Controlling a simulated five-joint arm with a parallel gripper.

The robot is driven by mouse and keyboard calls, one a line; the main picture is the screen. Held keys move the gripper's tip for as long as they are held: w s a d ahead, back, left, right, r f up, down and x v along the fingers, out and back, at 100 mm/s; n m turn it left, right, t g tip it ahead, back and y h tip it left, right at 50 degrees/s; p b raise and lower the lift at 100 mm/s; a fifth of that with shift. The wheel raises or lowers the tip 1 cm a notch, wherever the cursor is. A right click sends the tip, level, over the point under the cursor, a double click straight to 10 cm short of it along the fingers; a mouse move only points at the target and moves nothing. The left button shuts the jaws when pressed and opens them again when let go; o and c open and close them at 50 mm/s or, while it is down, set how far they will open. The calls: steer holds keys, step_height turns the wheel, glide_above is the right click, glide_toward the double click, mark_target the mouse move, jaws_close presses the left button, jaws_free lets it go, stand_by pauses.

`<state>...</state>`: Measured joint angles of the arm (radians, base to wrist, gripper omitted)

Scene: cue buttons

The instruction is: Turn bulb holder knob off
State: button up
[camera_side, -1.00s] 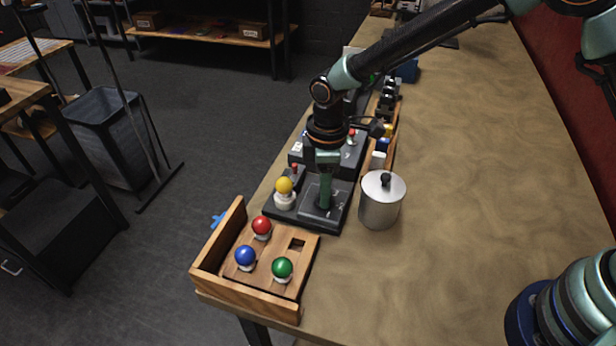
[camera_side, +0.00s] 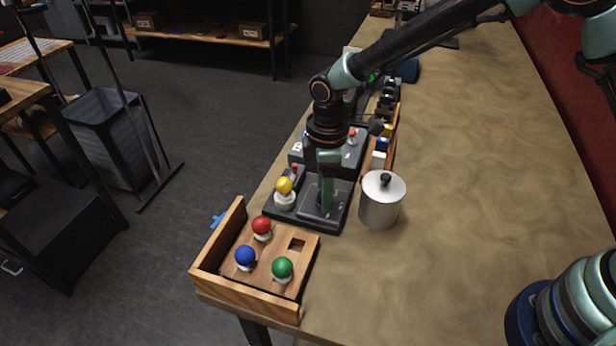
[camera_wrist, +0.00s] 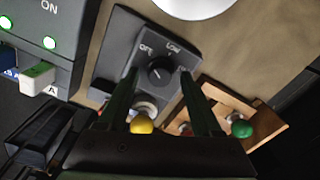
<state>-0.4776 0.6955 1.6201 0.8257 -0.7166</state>
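The dark bulb holder (camera_side: 338,212) stands on the table with a yellow bulb (camera_side: 284,186) upright in its white socket. In the wrist view the holder's panel (camera_wrist: 122,40) carries a round black knob (camera_wrist: 158,70) with the labels OFF and LOW. A third label is mostly covered by the right finger. I cannot tell for certain where the knob points. My gripper (camera_wrist: 160,74) is open, with one fingertip on each side of the knob in the picture. In the side view my gripper (camera_side: 326,205) points down over the holder and hides the knob. Contact cannot be made out.
A wooden tray (camera_side: 243,293) with red (camera_side: 261,226), blue (camera_side: 245,256) and green (camera_side: 282,267) bulbs stands in front of the holder. A metal canister (camera_side: 380,204) is close on the right. A button box (camera_side: 350,158) is behind. The table farther right is clear.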

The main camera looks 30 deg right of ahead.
step_height(320, 180, up, 12)
stand_by(0.6)
steer(key=s+d+r+m+t, duration=0.35)
steer(key=d+r+m, duration=0.35)
steer(key=d, duration=0.5)
steer(key=s+d+r+m+t, duration=0.1)
steer(key=s+d+m+t, duration=0.1)
steer(key=s+d+m, duration=0.4)
steer(key=s+d, duration=0.3)
steer(key=shift+r+m, duration=0.2)
steer(key=shift+m, duration=0.1)
